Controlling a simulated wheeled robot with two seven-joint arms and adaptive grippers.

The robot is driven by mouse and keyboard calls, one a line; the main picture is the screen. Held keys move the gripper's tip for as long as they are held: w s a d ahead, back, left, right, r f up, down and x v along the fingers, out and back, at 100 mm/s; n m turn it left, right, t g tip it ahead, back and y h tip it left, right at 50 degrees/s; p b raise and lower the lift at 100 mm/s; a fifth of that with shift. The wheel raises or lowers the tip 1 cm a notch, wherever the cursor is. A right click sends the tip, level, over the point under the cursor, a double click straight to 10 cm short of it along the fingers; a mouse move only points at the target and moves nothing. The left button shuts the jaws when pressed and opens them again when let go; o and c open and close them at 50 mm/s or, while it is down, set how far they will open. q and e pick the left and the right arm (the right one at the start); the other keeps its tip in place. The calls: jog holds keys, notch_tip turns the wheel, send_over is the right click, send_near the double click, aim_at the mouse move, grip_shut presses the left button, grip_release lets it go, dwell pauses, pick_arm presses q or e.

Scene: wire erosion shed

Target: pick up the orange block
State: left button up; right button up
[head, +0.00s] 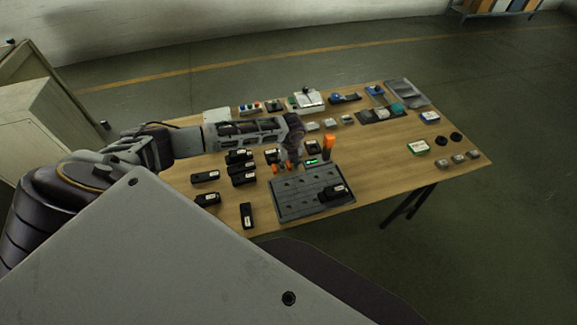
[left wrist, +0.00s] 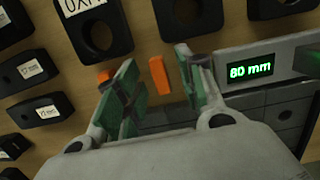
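In the left wrist view an orange block (left wrist: 159,76) lies on the wooden table between the spread fingers of my left gripper (left wrist: 157,62). Bare table shows between the block and the fingers. A second orange piece (left wrist: 104,76) is partly hidden behind the left finger. In the head view my left gripper (head: 290,164) points down over the middle of the table, and small orange pieces (head: 275,169) show at its fingertips. I cannot tell there which piece is which. My right gripper is not in view.
Black holed blocks (head: 243,180) with labels stand left of the gripper. A grey plate with holes (head: 290,205) lies in front, with a black piece on it. A gauge reading 80 mm (left wrist: 250,72) is close right of the fingers. The table's right front (head: 385,180) is clear.

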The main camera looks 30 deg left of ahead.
aim_at(289, 164)
pick_arm(q)
grip_shut()
dwell(0.3)
jog(key=shift+r, duration=0.15)
notch_tip(289, 164, up, 10)
dwell(0.8)
dwell(0.3)
